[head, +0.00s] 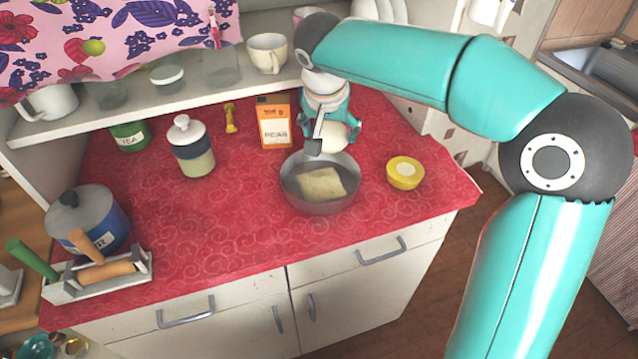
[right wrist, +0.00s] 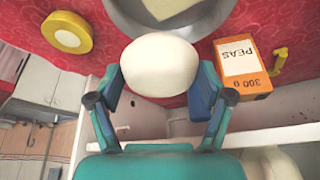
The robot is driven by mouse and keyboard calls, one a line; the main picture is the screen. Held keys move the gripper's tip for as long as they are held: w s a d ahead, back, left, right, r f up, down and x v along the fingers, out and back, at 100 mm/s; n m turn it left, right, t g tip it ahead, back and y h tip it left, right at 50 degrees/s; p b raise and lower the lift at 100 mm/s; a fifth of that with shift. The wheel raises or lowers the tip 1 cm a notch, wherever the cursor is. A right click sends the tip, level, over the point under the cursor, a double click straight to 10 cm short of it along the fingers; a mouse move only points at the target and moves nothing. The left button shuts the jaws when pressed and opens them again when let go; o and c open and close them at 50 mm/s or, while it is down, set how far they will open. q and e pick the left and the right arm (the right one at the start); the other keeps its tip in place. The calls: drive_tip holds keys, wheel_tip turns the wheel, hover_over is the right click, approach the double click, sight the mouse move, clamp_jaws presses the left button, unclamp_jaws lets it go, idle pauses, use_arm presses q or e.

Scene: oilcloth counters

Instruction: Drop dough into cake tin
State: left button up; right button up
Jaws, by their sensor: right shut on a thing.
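The dough (head: 331,137) is a pale, smooth round ball. My right gripper (head: 328,140) is shut on it and holds it just behind the cake tin. In the right wrist view the dough (right wrist: 159,67) sits between both fingers of the gripper (right wrist: 158,80). The cake tin (head: 320,207) is a round grey tin on the red counter, with a pale square sheet (head: 321,184) lying inside it. The tin's rim also shows at the top of the right wrist view (right wrist: 128,22). My left gripper is in neither view.
A yellow round item (head: 405,173) lies right of the tin. An orange peas box (head: 274,124) stands behind left, near a small yellow object (head: 230,118). A white-lidded jar (head: 191,148), a blue pot (head: 88,218) and a utensil rack (head: 100,279) stand further left. The counter's middle (head: 220,230) is clear.

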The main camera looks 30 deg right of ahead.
wheel_tip(320, 180, down, 3)
drive_tip(key=shift+w+r+b, duration=0.1)
drive_tip(key=shift+r+b, duration=0.05)
drive_tip(key=shift+b, duration=0.55)
drive_tip(key=shift+f+b, duration=0.45)
drive_tip(key=shift+f, duration=0.15)
drive_tip(key=o, duration=1.2)
drive_tip(key=shift+r, duration=0.1)
drive_tip(key=v, duration=1.2)
